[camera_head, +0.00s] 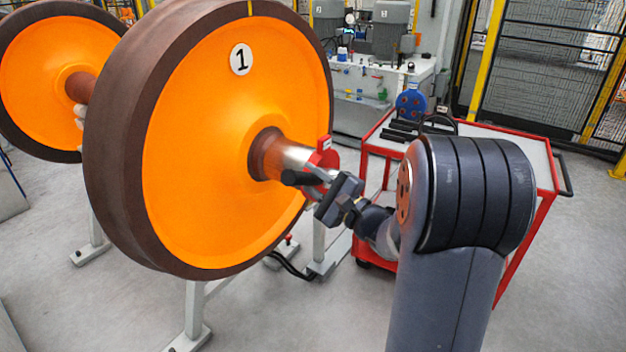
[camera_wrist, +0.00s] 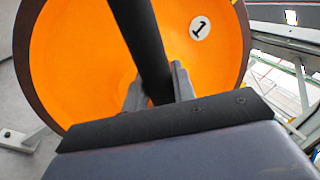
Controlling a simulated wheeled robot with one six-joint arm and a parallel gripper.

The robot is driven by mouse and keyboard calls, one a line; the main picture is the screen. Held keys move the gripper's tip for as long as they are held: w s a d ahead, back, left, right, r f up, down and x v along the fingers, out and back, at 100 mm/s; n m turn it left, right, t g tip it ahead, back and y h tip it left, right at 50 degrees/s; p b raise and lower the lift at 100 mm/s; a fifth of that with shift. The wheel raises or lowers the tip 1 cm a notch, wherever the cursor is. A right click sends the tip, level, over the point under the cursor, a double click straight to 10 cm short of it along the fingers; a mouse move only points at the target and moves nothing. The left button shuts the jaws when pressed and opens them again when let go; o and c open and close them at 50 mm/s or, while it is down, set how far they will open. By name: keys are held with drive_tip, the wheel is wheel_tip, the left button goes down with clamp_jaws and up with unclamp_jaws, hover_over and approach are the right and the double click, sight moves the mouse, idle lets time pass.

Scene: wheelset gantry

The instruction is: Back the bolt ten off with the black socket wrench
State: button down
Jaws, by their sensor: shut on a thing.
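My gripper (camera_head: 322,186) is at the near end of the axle of the orange wheel marked 1. In the wrist view its two grey fingers (camera_wrist: 157,88) are closed on a black bar, the black socket wrench (camera_wrist: 140,38). The wrench runs up and away from the fingers across the orange wheel face. In the head view a dark end of the wrench (camera_head: 293,177) shows just left of the gripper, by the axle end. Bolt ten cannot be made out; the gripper and the red part at the axle end cover that area.
The orange wheel (camera_head: 190,150) with a brown rim stands on a grey stand (camera_head: 196,305). A red part (camera_head: 326,152) sits at the bare axle end (camera_head: 294,157). A red trolley (camera_head: 545,218) with black tools (camera_head: 400,130) and a blue item (camera_head: 411,103) stands behind my arm.

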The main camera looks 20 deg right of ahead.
drive_tip(key=shift+w+a+b, duration=0.35)
drive_tip(key=shift+w+a, duration=0.3)
drive_tip(key=shift+w, duration=0.1)
drive_tip(key=f+n+b, duration=0.1)
drive_tip(key=b, duration=0.1)
drive_tip(key=a+f+n+b, duration=0.1)
drive_tip(key=b, duration=0.2)
drive_tip(key=s+f+n+y+b, duration=0.1)
drive_tip(key=b, duration=0.2)
drive_tip(key=shift+a+f, duration=0.15)
drive_tip(key=shift+f, duration=0.2)
